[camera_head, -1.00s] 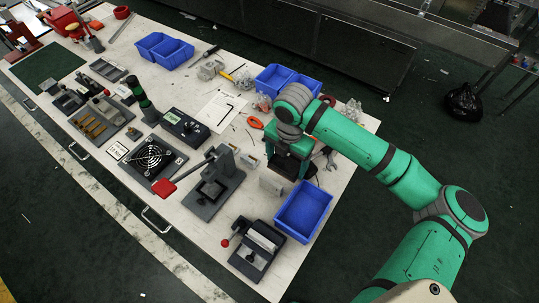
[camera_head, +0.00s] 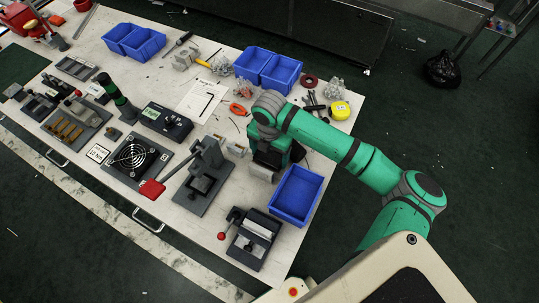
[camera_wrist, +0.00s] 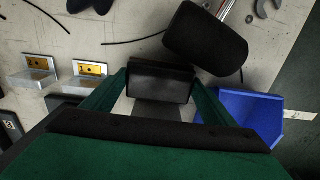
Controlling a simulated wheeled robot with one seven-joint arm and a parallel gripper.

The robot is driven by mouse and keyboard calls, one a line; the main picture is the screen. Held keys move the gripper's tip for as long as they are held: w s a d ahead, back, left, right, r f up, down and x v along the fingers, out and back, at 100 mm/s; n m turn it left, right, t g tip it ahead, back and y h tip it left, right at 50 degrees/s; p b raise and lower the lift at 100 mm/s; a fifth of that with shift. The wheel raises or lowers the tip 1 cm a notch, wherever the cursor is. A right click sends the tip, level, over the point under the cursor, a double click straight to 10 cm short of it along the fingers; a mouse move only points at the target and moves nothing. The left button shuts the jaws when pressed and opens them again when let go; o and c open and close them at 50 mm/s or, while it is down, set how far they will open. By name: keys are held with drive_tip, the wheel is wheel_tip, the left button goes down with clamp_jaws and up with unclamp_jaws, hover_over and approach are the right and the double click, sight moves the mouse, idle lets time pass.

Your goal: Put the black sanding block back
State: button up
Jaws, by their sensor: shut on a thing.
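My gripper (camera_wrist: 164,84) shows in the wrist view with its green fingers on both sides of a black block (camera_wrist: 160,80). The fingers are shut on this block, which fits the black sanding block. A grey strip shows below it, and I cannot tell whether it is part of the block. In the head view my gripper (camera_head: 268,152) points down over the bench, left of the blue bin at the front. My wrist hides the black block there. A pale grey block (camera_head: 262,172) shows just below my gripper; I cannot tell if they touch.
A rounded black object (camera_wrist: 205,40) lies right beside the held block. Two small metal brackets (camera_wrist: 90,72) with yellow labels stand to the left. A blue bin (camera_head: 295,194) is close on the right. A grey press with a red handle (camera_head: 203,178) stands left.

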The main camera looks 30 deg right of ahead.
sight(269, 157)
drive_tip(key=shift+f, duration=0.25)
drive_tip(key=shift+f, duration=0.15)
drive_tip(key=o, duration=1)
wheel_tip(269, 157, up, 12)
drive_tip(key=shift+r, duration=0.15)
idle(0.3)
